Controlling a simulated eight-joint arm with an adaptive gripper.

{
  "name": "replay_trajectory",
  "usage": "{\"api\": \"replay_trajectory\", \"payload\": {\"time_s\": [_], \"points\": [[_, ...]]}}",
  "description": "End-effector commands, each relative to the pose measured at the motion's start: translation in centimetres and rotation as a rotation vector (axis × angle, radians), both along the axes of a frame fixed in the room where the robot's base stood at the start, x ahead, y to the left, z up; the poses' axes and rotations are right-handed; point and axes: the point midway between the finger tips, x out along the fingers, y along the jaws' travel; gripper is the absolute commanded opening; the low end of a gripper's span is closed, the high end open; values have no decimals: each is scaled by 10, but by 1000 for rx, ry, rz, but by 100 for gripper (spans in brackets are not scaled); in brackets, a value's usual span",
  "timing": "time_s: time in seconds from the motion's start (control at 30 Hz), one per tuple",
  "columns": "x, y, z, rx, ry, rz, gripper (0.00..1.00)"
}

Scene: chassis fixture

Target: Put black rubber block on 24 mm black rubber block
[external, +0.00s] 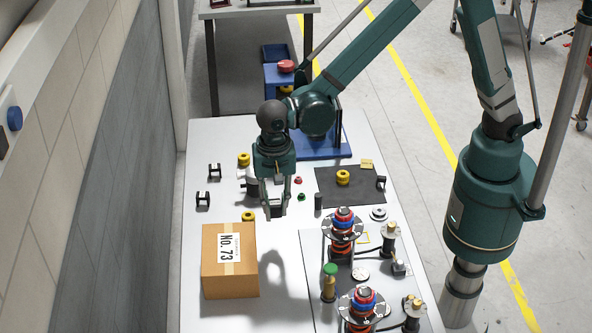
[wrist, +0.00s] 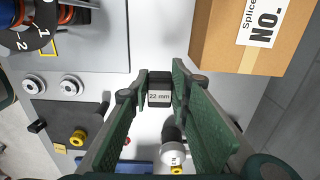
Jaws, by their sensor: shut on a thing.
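My gripper (external: 276,207) is shut on a black rubber block (wrist: 159,82) and holds it above the white table, beside the carton. In the wrist view the block sits between the green fingers with a pale label that reads "22 mm". Two small black blocks with pale faces, one farther back (external: 215,170) and one nearer (external: 203,199), stand at the table's left side. Their labels are too small to read, so I cannot tell which is the 24 mm block. They do not show in the wrist view.
A cardboard box (external: 229,278) marked No. 73 stands close at front left. Cable reels (external: 343,225) and connectors crowd the right. A dark mat (external: 328,195) holds a yellow roll (external: 343,177). A grey-and-black cylindrical item (wrist: 172,145) lies behind the gripper. Left table space is mostly free.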

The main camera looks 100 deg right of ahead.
Motion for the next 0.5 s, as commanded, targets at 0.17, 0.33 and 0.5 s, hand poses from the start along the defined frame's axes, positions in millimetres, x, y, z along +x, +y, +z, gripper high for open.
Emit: {"api": "replay_trajectory", "payload": {"time_s": [0.17, 0.33, 0.5], "points": [[13, -14, 4, 0, 0, -4, 8], [38, -41, 10, 0, 0, -8, 8], [69, -81, 18, 0, 0, -10, 8]]}}
